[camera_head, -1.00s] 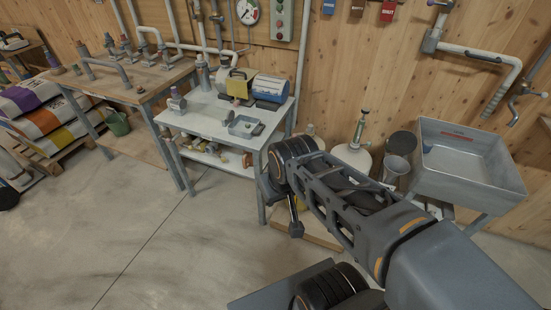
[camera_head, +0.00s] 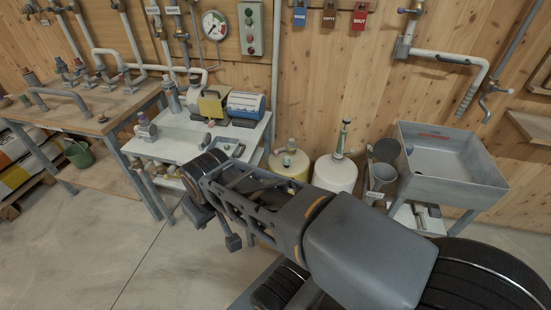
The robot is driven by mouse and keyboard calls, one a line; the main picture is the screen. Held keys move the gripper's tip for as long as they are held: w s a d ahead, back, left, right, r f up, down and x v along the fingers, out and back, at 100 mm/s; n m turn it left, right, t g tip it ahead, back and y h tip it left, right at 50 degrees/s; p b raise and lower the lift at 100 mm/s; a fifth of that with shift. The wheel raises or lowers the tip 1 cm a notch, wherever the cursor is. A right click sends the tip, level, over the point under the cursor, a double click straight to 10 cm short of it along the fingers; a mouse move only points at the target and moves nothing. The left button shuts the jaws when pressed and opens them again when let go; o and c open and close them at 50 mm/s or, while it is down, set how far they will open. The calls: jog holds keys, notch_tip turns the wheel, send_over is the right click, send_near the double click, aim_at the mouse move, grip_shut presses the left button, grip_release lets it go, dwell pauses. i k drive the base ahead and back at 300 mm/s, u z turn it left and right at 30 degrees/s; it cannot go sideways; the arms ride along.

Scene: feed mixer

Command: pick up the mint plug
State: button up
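I cannot make out the mint plug for certain. A small shallow tray (camera_head: 228,147) with small items lies on the white-topped bench (camera_head: 178,150), its front partly hidden behind my arm. The items in it are too small to tell apart. My gripper (camera_head: 232,243) hangs low in front of the bench, over the floor and apart from the tray. It is small and dark here, and its fingers cannot be made out.
A blue cylinder machine (camera_head: 246,104) and a yellow box (camera_head: 212,106) stand at the bench's back. A wooden pipe bench (camera_head: 85,117) is left. A yellow tank (camera_head: 291,166), a white tank (camera_head: 335,174) and a grey sink (camera_head: 450,170) are right. Floor is clear at front left.

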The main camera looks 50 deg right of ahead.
aim_at(287, 162)
jog(key=z, duration=0.65)
jog(key=i, duration=1)
jog(key=z, duration=1)
